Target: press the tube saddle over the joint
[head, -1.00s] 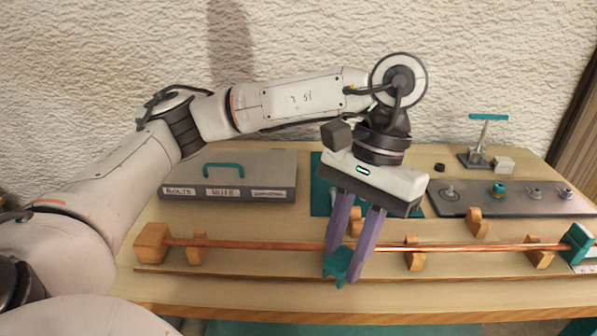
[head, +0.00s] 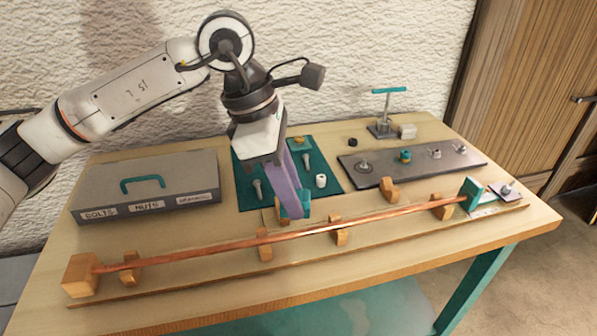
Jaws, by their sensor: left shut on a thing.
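A copper tube (head: 200,249) runs along a low wooden board, from a wooden end block (head: 82,275) at the left to a teal end block (head: 470,193) at the right. Small wooden supports (head: 264,250) stand along it. I cannot clearly make out the joint in the tube. The fingers partly hide the saddle. My right gripper is not in view.
A grey case (head: 145,181) with a teal handle stands at the back left. A green mat (head: 330,184) with bolts lies behind the tube. A grey plate (head: 411,162) with several fittings and a teal-topped stand (head: 385,108) are at the back right.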

